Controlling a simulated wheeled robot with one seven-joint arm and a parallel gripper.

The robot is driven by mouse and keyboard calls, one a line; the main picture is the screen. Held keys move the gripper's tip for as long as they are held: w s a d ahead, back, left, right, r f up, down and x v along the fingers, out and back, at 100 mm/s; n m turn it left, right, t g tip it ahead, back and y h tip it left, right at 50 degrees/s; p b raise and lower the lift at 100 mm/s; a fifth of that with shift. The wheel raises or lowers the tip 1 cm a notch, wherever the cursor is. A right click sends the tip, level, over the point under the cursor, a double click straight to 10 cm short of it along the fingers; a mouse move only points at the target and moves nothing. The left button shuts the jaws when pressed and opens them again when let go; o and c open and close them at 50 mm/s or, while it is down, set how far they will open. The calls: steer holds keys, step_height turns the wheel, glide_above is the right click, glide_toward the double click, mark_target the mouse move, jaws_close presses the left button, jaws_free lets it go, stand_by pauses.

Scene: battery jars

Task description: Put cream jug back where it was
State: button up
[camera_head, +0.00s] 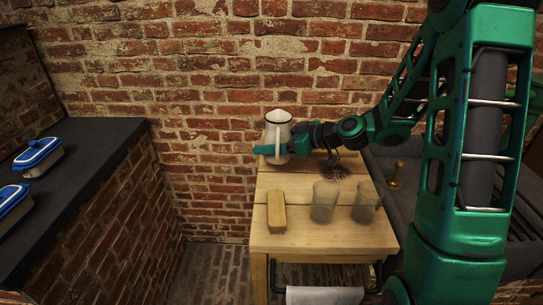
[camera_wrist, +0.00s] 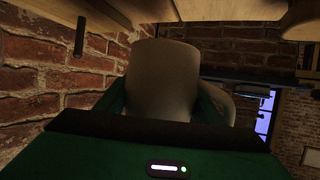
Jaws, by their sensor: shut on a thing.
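The cream jug (camera_head: 278,124) is a pale, upright jug with a handle, at the far left end of the wooden table (camera_head: 325,244) in the head view. My gripper (camera_head: 272,149) is shut on the jug, with a green finger showing across its lower part. The jug (camera_wrist: 162,80) also fills the middle of the wrist view, between the two green fingers, with its handle to the right. Whether its base touches the table top or hangs just above it, I cannot tell.
On the table are a yellowish block (camera_head: 276,211) and two translucent jars (camera_head: 324,201) (camera_head: 365,203). A dark round patch (camera_head: 333,172) lies behind them. A brick wall (camera_head: 190,100) stands close behind the jug. Two blue-lidded containers (camera_head: 38,155) (camera_head: 14,207) sit on the dark counter at left.

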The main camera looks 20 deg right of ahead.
steer(key=w+d+f, duration=0.2)
steer(key=shift+w+d, duration=0.15)
steer(key=shift+d, duration=0.15)
steer(key=shift+f, duration=2)
steer(key=o, duration=1.6)
steer(key=shift+f, duration=0.15)
steer(key=shift+o, duration=0.2)
steer(key=v, duration=1.2)
